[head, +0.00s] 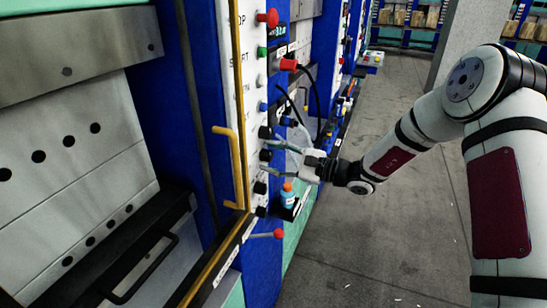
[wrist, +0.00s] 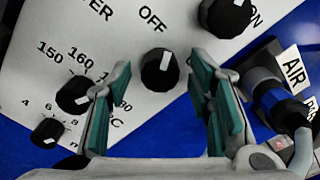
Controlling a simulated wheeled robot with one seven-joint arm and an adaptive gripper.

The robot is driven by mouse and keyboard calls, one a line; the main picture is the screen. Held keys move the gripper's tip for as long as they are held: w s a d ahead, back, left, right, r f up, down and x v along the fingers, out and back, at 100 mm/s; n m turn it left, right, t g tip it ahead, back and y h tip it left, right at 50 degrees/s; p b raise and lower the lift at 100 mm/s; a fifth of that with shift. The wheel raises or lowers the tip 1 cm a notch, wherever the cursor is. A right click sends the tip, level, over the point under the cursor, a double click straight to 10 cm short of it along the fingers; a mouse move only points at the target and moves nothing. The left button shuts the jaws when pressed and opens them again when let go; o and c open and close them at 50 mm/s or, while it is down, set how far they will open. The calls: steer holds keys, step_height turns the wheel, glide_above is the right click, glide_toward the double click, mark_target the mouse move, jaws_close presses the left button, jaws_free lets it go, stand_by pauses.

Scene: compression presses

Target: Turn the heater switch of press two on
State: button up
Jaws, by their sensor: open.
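In the wrist view, a black rotary switch (wrist: 161,73) sits on the white control panel (wrist: 120,40) under the word OFF. Its white mark points up, roughly towards OFF. A partly cut-off label ending in "ER" is to its upper left. My gripper (wrist: 160,88) is open, with one teal-padded finger on each side of this switch. I cannot tell whether the fingers touch it. In the head view, my gripper (head: 275,158) reaches the panel (head: 247,85) from the right, at a column of black knobs.
Another black knob (wrist: 228,16) is at upper right, near ON. A temperature dial (wrist: 73,95) and a smaller dial (wrist: 47,132) are at lower left. An air fitting (wrist: 272,98) is close to the right finger. A yellow handle (head: 236,165) stands left of the knobs.

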jaws_close()
steer(key=shift+m, duration=0.3)
steer(key=m, duration=0.5)
steer(key=shift+m, duration=0.3)
steer(key=m, duration=0.5)
steer(key=shift+m, duration=0.3)
stand_by(0.5)
jaws_free()
